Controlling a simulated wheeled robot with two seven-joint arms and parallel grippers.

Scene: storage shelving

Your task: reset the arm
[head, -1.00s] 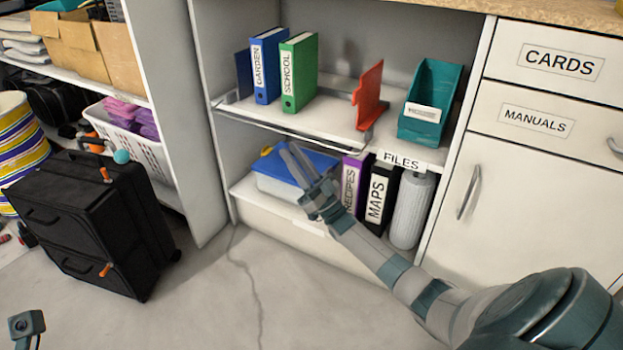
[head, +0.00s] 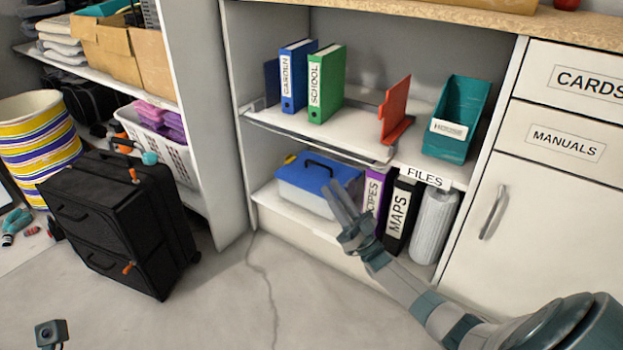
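My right arm comes in from the lower right. My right gripper (head: 333,187) is in front of the lower shelf, before the blue-lidded box and the binders. Its two fingers point up and left with a narrow gap between them, and nothing shows held. It partly covers the blue-lidded box (head: 308,196) and the purple binder (head: 374,192). My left gripper is not in view.
The shelf edge (head: 322,142) overhangs the lower bay. Above it stand a blue binder (head: 297,78), a green binder (head: 327,85), a red bookend (head: 394,108) and a teal file holder (head: 456,118). A black suitcase (head: 120,222) stands left. The middle floor is clear.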

